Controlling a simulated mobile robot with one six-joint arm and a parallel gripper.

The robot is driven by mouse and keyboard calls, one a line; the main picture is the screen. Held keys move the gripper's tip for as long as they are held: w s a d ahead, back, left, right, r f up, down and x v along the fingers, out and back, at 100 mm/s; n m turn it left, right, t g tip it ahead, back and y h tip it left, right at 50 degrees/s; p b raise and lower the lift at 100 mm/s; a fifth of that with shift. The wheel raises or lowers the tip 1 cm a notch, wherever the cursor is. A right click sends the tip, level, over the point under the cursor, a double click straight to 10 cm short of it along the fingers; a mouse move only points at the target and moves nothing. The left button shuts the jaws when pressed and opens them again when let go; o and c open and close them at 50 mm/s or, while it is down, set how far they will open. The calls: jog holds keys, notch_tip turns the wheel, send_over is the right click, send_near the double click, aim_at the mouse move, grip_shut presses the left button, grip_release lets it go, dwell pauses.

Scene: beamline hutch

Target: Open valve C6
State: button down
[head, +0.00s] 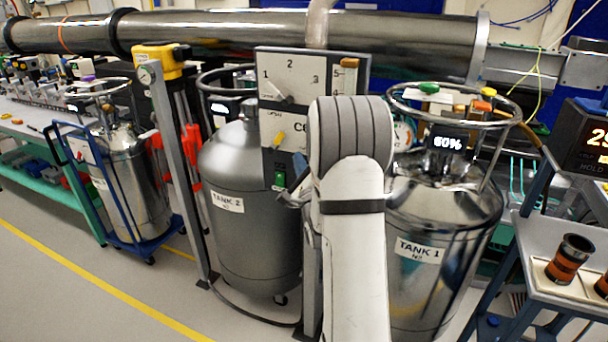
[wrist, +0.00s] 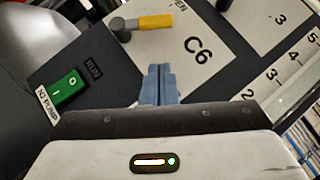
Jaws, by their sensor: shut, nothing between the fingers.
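The C6 valve is a lever with a yellow handle (wrist: 152,21) on a grey hub (wrist: 121,29), on a panel marked C6 (wrist: 198,47). In the wrist view the handle points right from the hub, toward partly cut-off lettering ending "PEN". The yellow handle also shows small in the head view (head: 279,137). My gripper (wrist: 158,72) is shut and empty. In the wrist view its blue-grey fingertips appear below the handle, apart from it, over the dark panel and the white plate's lower edge. In the head view my arm hides much of the panel's right side.
A green rocker switch (wrist: 67,88) labelled N2 PUMP sits left of my fingers. The panel's upper part has a 1-2-3 dial (head: 283,93) and a slider (head: 348,75). Tank 2 (head: 245,240) stands left, Tank 1 (head: 440,270) right.

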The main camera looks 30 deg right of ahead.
aim_at(288, 150)
jog(key=shift+w+a+r+p, duration=0.15)
jog(key=shift+w+a+r, duration=0.2)
jog(key=shift+w, duration=0.2)
jog(key=shift+w+a+r+p, duration=0.2)
jog(key=shift+w+a+r, duration=0.1)
jog(key=shift+w+r, duration=0.25)
jog(key=shift+w+a+r+p, duration=0.15)
jog(key=shift+w+a+r, duration=0.2)
jog(key=shift+w, duration=0.25)
jog(key=shift+d, duration=0.15)
